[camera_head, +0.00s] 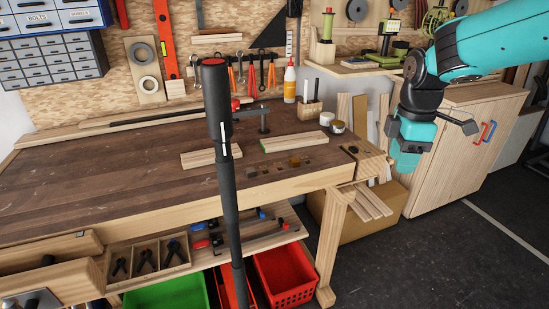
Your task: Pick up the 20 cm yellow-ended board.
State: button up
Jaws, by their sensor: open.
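Two pale wooden boards lie flat on the bench top. The left board (198,159) is partly covered by a dark upright post close to the camera; its end colour is too small to tell. The right board (294,142) lies a little farther right and shows a greenish tint at its left end. I cannot tell for sure which one is yellow-ended. My gripper (405,168) hangs at the right, beyond the bench's right end in the picture and clear of both boards. It is open, with nothing seen in it; its fingers are small and hard to make out.
The wooden bench (100,186) has much free room at left. A clamp (263,117), a glue bottle (289,82), a pencil block (309,109) and small tins (337,127) stand behind the boards. A cabinet (455,155) stands at right. Loose planks (372,203) rest below the bench's right end.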

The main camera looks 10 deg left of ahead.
aim_at(200, 158)
jog(key=u, duration=0.35)
jog(key=i, duration=0.3)
jog(key=u, duration=0.8)
jog(key=i, duration=0.95)
jog(key=z, duration=0.15)
